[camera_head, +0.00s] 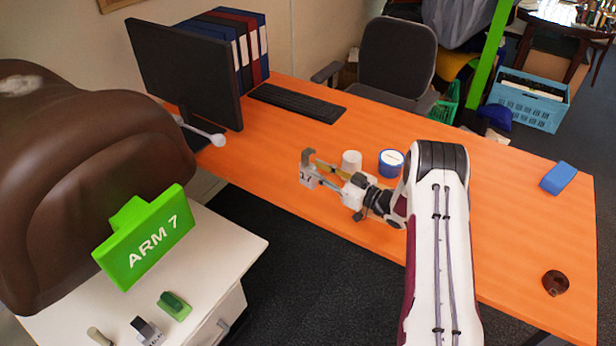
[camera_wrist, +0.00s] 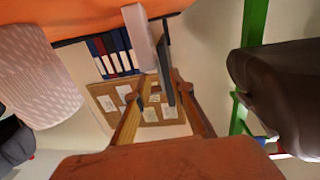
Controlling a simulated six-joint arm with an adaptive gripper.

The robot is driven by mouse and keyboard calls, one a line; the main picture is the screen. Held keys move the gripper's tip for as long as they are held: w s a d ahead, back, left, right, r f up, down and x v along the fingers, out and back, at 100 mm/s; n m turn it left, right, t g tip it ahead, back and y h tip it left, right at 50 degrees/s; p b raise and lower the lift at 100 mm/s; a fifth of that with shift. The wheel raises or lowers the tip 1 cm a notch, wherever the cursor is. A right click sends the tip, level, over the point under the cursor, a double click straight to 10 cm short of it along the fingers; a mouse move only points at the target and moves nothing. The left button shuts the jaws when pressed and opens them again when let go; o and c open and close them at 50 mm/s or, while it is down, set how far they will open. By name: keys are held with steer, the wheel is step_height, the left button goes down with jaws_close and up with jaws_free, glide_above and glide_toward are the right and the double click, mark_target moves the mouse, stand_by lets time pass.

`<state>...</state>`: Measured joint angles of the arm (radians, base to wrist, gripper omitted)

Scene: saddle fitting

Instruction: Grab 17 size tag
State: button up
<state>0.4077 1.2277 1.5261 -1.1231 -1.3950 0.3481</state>
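A white cup (camera_head: 352,158) and a blue-white round container (camera_head: 391,158) stand close behind my gripper. The monitor (camera_head: 190,75) and keyboard (camera_head: 296,102) are farther back.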

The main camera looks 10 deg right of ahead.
steer(key=shift+x, duration=1.4)
steer(key=shift+c, duration=0.4)
jaws_close()
